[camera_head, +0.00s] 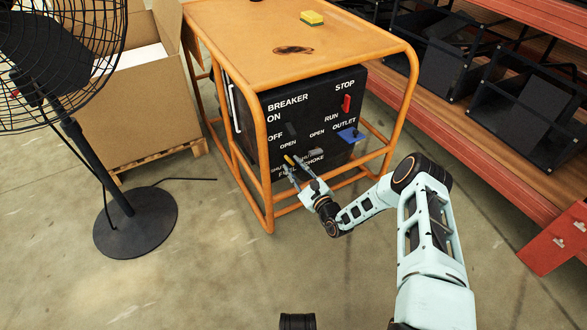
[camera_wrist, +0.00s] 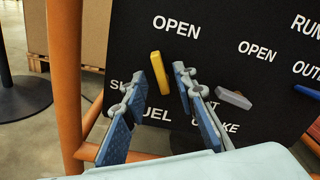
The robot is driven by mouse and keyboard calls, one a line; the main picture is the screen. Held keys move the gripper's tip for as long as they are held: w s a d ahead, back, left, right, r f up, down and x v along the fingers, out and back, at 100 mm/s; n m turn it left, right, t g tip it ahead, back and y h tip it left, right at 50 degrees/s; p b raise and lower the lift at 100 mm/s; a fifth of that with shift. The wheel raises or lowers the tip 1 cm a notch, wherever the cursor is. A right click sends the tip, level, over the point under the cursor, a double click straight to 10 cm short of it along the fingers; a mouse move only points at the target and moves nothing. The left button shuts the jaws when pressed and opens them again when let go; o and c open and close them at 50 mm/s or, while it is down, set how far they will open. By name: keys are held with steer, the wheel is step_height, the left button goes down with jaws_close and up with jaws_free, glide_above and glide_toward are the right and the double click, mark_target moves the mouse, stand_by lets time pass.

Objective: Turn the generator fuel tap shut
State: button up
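The generator's black control panel (camera_head: 330,115) faces me inside an orange tube frame. The fuel tap is a yellow lever (camera_wrist: 160,73), nearly upright with a slight tilt, its upper end below the word OPEN. In the head view only a small yellow bit (camera_head: 289,160) shows by my fingers. My gripper (camera_wrist: 154,78) is open, with one finger left and one right of the lever and visible gaps on both sides. It also shows low before the panel in the head view (camera_head: 293,167). The fingers partly hide the SHUT and FUEL lettering.
A grey choke lever (camera_wrist: 234,98) sits just right of my right finger. The orange frame's post (camera_head: 262,150) stands left of my gripper. A red switch (camera_head: 347,103) and a blue outlet (camera_head: 350,135) are farther right. A fan (camera_head: 105,180) stands at left.

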steer(key=shift+w+a, duration=0.15)
steer(key=shift+w, duration=0.1)
jaws_close()
steer(key=shift+n, duration=0.4)
steer(key=n+p, duration=0.1)
steer(key=n, duration=0.2)
steer(key=f+n+p, duration=0.1)
steer(key=n, duration=0.3)
steer(key=n+p, duration=0.1)
steer(key=n, duration=0.3)
steer(key=shift+s+a+f+p, duration=0.2)
steer(key=shift+s+a+p, duration=0.05)
steer(key=shift+a+p, duration=0.05)
steer(key=shift+n, duration=0.3)
